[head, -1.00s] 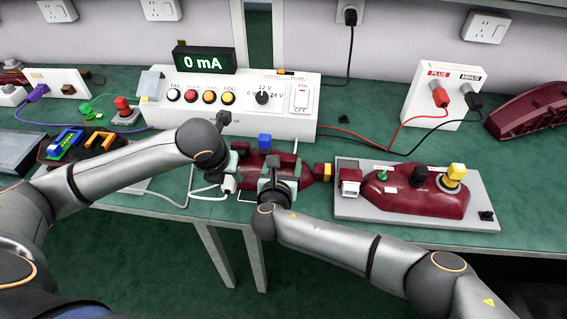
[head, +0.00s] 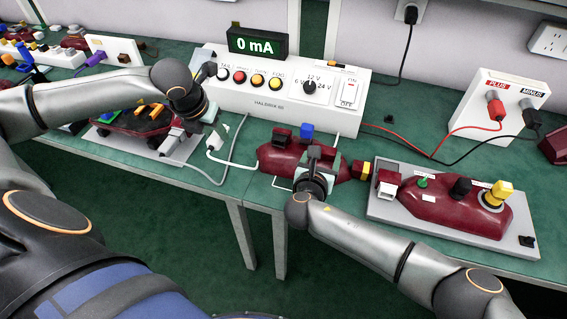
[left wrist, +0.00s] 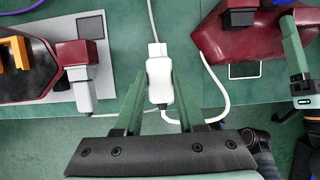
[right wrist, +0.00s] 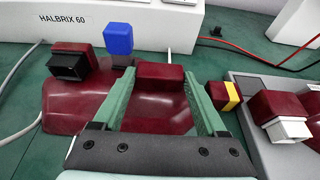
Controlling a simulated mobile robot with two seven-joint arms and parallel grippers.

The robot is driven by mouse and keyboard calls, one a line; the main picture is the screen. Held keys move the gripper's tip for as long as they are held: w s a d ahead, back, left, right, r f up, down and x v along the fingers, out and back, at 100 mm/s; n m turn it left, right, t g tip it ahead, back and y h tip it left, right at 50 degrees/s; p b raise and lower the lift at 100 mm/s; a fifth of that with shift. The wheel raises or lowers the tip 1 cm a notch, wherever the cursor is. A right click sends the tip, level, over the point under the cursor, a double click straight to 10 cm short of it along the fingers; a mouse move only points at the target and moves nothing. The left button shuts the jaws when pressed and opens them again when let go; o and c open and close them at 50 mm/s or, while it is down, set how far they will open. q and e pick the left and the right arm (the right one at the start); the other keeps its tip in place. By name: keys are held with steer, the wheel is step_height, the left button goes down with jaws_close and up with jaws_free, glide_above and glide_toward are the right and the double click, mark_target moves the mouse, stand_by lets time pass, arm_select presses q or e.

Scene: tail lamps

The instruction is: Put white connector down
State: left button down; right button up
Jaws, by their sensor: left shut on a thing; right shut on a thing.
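The white connector (head: 215,141) hangs over the green table at the left of the middle dark red lamp (head: 283,163). My left gripper (head: 214,130) is shut on it. In the left wrist view the white connector (left wrist: 160,78) lies between the fingers, its white cable running off both ways. Its height above the table is hard to tell. In the right wrist view my right gripper (right wrist: 158,85) is shut on a dark red block of the middle lamp (right wrist: 75,105). My right arm hides part of this lamp in the head view.
A grey board (head: 378,211) with another red lamp stands right of the middle lamp. A board with a dark red lamp (head: 125,128) and orange parts lies left of the connector. The white HALBRIX 60 box (head: 300,113) stands behind.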

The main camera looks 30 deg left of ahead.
arm_select(q)
steer(key=shift+s+a+r, duration=0.1)
steer(key=shift+a+r, duration=0.5)
steer(key=shift+a, duration=0.15)
arm_select(e)
steer(key=shift+d, duration=0.1)
arm_select(q)
step_height(320, 180, down, 10)
steer(key=c, duration=0.5)
jaws_free()
steer(key=shift+f, duration=0.1)
steer(key=v, duration=1.2)
steer(key=shift+s+d, duration=0.1)
